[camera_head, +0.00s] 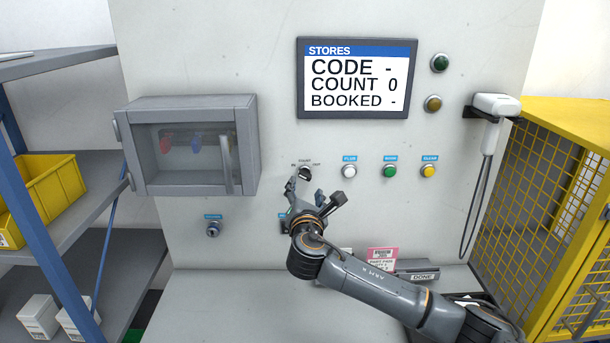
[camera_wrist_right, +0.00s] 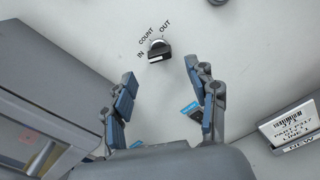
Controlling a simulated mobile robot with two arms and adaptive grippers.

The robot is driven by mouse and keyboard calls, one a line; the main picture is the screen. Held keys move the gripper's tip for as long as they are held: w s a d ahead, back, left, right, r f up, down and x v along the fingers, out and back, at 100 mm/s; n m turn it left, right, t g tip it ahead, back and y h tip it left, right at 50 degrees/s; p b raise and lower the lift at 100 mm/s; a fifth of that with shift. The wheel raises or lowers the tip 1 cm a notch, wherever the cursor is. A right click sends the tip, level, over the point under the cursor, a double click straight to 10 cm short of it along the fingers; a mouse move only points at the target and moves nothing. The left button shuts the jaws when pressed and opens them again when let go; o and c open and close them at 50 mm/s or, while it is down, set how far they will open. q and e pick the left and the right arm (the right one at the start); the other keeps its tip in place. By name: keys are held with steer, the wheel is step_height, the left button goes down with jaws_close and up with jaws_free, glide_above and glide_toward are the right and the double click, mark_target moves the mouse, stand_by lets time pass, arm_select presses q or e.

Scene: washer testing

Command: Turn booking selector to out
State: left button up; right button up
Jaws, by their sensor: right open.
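The booking selector (camera_head: 304,173) is a small dark knob on the grey panel, below the screen. It also shows in the right wrist view (camera_wrist_right: 158,51), with the labels IN, COUNT and OUT around it. I cannot tell for sure which label it points to. My right gripper (camera_head: 307,190) is in front of the panel, just below the selector. In the wrist view its fingers (camera_wrist_right: 162,80) are spread apart and empty, with the knob beyond the gap between the tips, apparently not touched. My left gripper is not in view.
The screen (camera_head: 356,80) reads CODE -, COUNT 0, BOOKED -. White, green and yellow buttons (camera_head: 390,171) sit right of the selector. A grey cabinet (camera_head: 247,112) juts out to the left, close to my gripper. A scanner (camera_head: 495,105) hangs at the right.

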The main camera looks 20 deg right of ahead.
mark_target(305, 178)
steer(key=shift+p+x, duration=0.6)
steer(key=shift+x, duration=2.55)
steer(key=shift+f, duration=0.1)
steer(key=c, duration=1.2)
steer(key=shift+o, duration=0.2)
